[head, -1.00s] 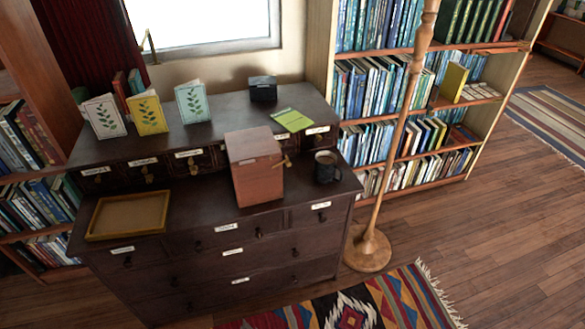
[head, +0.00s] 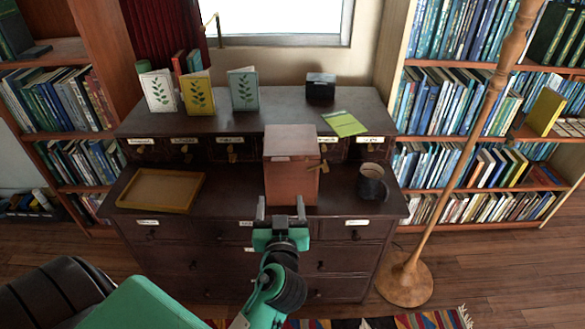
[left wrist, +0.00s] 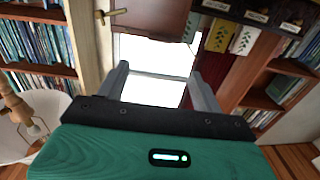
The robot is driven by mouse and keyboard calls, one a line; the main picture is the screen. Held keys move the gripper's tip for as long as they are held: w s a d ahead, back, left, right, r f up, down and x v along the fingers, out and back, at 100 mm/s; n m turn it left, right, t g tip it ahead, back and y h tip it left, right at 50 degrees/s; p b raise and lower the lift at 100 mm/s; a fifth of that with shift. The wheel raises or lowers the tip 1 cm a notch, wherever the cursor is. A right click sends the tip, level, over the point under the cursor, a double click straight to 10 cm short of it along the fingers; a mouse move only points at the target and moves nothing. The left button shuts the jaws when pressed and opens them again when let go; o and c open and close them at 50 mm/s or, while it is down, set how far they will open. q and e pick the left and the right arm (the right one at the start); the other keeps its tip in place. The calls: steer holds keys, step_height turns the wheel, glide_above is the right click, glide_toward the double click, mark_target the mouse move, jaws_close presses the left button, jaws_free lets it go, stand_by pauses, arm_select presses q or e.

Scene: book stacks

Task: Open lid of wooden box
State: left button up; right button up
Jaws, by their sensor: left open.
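The wooden box (head: 291,178) is reddish brown and stands upright on the lower top of a dark dresser. Its lid (head: 291,140) is paler and looks shut. A small brass-coloured piece (head: 317,167) sticks out at its right side. My left gripper (head: 281,208) is open and empty, in front of the box's lower part in the head view; I cannot tell the gap to it. My right gripper is not in view.
A black mug (head: 371,186) stands right of the box and a shallow wooden tray (head: 160,191) lies left. Cards (head: 198,93), a green booklet (head: 344,124) and a dark small box (head: 320,88) sit on the dresser's (head: 270,118) upper level. A floor lamp (head: 404,284) stands right.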

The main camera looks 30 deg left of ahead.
mark_target(280, 162)
arm_select(q)
steer(key=p+x, duration=0.3)
steer(key=x, duration=0.9)
steer(key=shift+w, duration=0.1)
steer(key=shift+w+a, duration=0.3)
steer(key=shift+w, duration=0.1)
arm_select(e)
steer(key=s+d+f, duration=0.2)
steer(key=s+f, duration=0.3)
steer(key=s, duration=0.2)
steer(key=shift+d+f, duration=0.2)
arm_select(q)
steer(key=c, duration=1.4)
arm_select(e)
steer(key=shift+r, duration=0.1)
